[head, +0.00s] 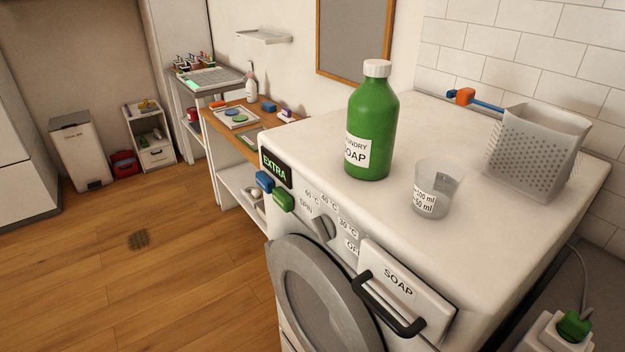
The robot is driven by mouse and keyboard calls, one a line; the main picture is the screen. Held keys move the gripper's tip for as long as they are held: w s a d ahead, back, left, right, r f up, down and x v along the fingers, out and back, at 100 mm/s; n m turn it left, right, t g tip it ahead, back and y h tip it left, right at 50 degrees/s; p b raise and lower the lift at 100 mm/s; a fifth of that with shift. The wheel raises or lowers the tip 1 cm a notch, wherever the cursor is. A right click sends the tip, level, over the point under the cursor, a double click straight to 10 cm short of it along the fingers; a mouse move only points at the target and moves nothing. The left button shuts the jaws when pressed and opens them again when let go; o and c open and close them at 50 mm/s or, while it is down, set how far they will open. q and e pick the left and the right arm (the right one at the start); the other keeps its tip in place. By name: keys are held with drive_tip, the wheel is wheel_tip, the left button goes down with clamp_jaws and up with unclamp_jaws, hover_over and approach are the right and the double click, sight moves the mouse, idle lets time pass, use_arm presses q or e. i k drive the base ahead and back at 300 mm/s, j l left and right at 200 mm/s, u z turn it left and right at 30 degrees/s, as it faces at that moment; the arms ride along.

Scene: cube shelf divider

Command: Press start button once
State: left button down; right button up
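The white washing machine (480,225) stands at the right, with its front panel facing left. A dark display (276,167) on the panel reads "EXTRA" in green. Below it are a blue button (264,181) and a green button (283,199). I see no readable start label on either. To their right are a round dial (324,228) with temperature and spin labels, and a soap drawer (408,287) with a black handle. The round door (325,300) below looks shut. Neither of my grippers is in view.
A green soap bottle (371,125), a measuring cup (437,188) and a grey perforated basket (538,150) stand on the machine. A wooden counter (240,128) holds small items behind it. A green plug (574,326) is at lower right. The wooden floor (150,290) at left is clear.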

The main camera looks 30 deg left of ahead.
sight(280, 197)
drive_tip(key=j+z, duration=0.15)
drive_tip(key=j, duration=0.3)
drive_tip(key=j+z, duration=0.1)
drive_tip(key=j, duration=0.35)
drive_tip(key=j+z, duration=0.15)
drive_tip(key=j, duration=0.3)
drive_tip(key=k+j+z, duration=0.1)
drive_tip(key=j, duration=0.35)
drive_tip(key=k+j+z, duration=0.15)
drive_tip(key=j, duration=0.3)
drive_tip(key=j+z, duration=0.15)
drive_tip(key=j, duration=0.25)
drive_tip(key=k+j+z, duration=0.1)
drive_tip(key=j, duration=0.35)
drive_tip(key=k, duration=0.1)
